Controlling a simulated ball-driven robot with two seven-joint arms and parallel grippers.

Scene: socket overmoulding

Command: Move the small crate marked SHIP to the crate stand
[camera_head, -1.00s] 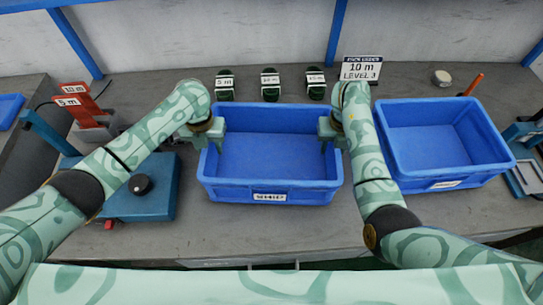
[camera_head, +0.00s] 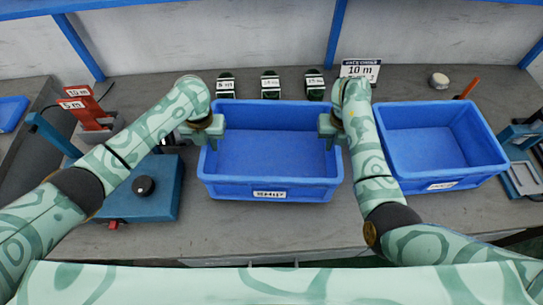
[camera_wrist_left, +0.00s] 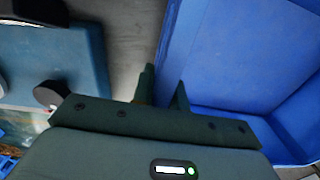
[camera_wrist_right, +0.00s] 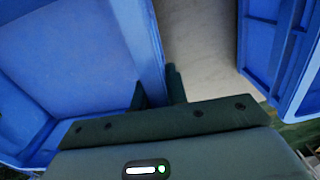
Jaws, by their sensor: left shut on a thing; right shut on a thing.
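A blue open crate (camera_head: 268,195) is between my two grippers in the head view. It looks empty, and the label on its front is too blurred to read. My left gripper (camera_head: 215,133) is shut on its left wall; in the left wrist view the fingers (camera_wrist_left: 162,90) straddle that wall. My right gripper (camera_head: 330,133) is shut on its right wall, and its fingers (camera_wrist_right: 158,88) straddle the wall in the right wrist view. A second, empty blue crate (camera_head: 440,185) stands to the right, its label also unreadable. I cannot make out a crate stand.
A blue device with a black knob (camera_head: 143,186) stands close on the left. Several dark green items (camera_head: 271,86) with tags and a sign (camera_head: 360,70) are behind the crate. A white round piece (camera_head: 439,81) lies at the back right. Bare bench shows in front.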

